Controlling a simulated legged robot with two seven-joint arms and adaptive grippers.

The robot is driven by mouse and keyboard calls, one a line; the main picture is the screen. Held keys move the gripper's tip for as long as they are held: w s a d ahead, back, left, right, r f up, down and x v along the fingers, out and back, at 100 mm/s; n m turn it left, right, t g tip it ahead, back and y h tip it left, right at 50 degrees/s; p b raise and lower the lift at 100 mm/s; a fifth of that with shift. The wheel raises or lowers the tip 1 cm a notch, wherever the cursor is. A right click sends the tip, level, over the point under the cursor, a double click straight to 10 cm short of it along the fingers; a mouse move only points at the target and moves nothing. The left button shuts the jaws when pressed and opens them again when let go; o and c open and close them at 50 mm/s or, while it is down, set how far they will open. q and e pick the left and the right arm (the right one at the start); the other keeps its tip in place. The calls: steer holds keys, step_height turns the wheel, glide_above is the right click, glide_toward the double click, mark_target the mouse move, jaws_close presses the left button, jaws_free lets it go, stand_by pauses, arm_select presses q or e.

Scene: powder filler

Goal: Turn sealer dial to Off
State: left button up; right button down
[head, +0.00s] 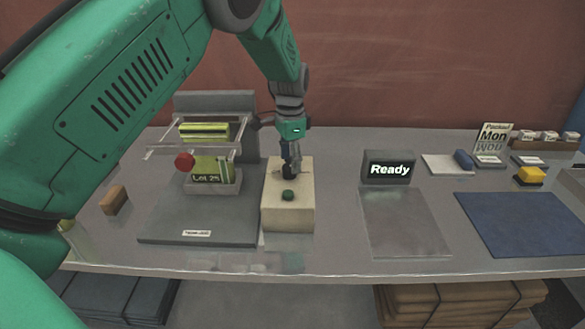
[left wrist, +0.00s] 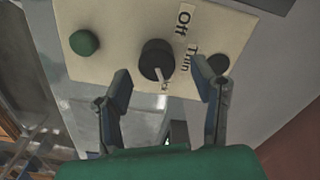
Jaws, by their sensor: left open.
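The sealer box (head: 287,218) is cream coloured and stands mid-table, with a green button (head: 288,195) on top. In the left wrist view the black dial (left wrist: 156,58) has a pale pointer line. It points away from the "Off" label (left wrist: 183,20) and the "Thin" label (left wrist: 188,60), toward a third, partly hidden label (left wrist: 165,85). My left gripper (head: 291,160) reaches down over the dial. In the left wrist view its open fingers (left wrist: 163,72) are on either side of the dial, and I cannot tell whether they touch it. My right gripper is not in view.
Left of the sealer box stands a grey stand (head: 200,228) with a clear guard, a red knob (head: 184,160) and a green pouch marked "Lot 25" (head: 211,168). Right are a "Ready" display (head: 389,168), a grey plate (head: 405,225) and a blue mat (head: 525,225).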

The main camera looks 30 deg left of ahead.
mark_target(286, 165)
arm_select(q)
steer(key=shift+s+a+f, duration=0.15)
steer(key=shift+a+f, duration=0.05)
steer(key=shift+f, duration=0.4)
steer(key=shift+s+a+f, duration=0.1)
steer(key=shift+a+f, duration=0.05)
steer(key=shift+f, duration=0.4)
steer(key=shift+a+f, duration=0.1)
steer(key=shift+f, duration=0.4)
steer(key=shift+w+d, duration=0.1)
steer(key=shift+d, duration=0.65)
steer(key=c, duration=1.1)
steer(key=shift+a, duration=0.4)
steer(key=shift+c, duration=0.2)
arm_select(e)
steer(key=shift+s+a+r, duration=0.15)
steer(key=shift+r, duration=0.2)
